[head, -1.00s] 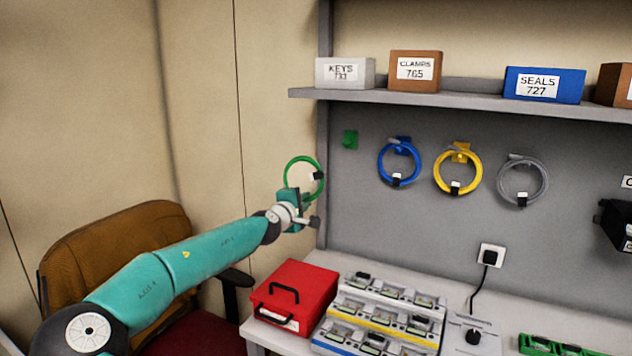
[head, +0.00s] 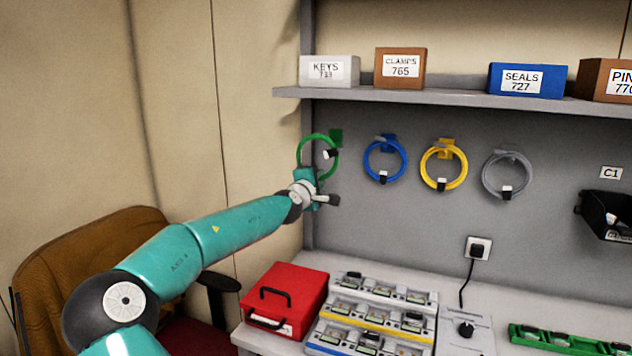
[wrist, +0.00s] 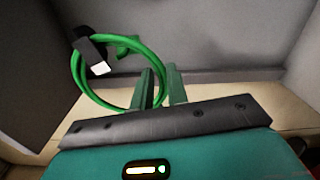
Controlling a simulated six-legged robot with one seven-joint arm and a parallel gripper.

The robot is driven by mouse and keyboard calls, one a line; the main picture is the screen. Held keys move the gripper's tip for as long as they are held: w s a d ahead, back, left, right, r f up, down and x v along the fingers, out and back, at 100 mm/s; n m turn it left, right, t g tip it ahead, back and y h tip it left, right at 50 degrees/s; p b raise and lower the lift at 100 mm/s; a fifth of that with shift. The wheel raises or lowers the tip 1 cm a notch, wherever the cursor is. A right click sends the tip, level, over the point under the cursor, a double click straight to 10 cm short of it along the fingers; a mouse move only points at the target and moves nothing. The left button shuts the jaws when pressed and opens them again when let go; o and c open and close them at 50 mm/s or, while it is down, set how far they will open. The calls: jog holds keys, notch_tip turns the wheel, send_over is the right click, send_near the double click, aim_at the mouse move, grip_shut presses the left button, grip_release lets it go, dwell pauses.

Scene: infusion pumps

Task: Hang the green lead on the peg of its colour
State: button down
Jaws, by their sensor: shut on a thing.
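The green lead (head: 301,153) is a coiled loop with a black and white tie, held upright by my gripper (head: 315,178). The wrist view shows the loop (wrist: 76,75) with its lower right part between the fingers of my gripper (wrist: 160,85), which are shut on it. The green peg (head: 336,137) is on the grey back panel at the left, beside the loop's upper right edge in the head view. In the wrist view the green peg (wrist: 129,44) shows within the loop's outline, partly behind it. I cannot tell whether lead and peg touch.
Blue (head: 370,170), yellow (head: 425,170) and grey (head: 487,178) leads hang on pegs to the right. A shelf (head: 440,100) with labelled boxes juts out above. A red case (head: 290,288) and a rack of devices (head: 375,312) stand on the bench below.

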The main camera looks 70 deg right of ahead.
aim_at(322, 177)
jog(key=shift+s+d+r, duration=0.15)
jog(key=shift+s+d, duration=0.1)
jog(key=shift+s, duration=0.1)
jog(key=shift+d, duration=0.9)
jog(key=shift+w+d, duration=0.1)
jog(key=shift+d, duration=0.35)
jog(key=d+f, duration=0.2)
jog(key=d, duration=0.7)
jog(key=shift+s+f, duration=0.25)
jog(key=shift+s, duration=0.15)
jog(key=shift+d, duration=0.1)
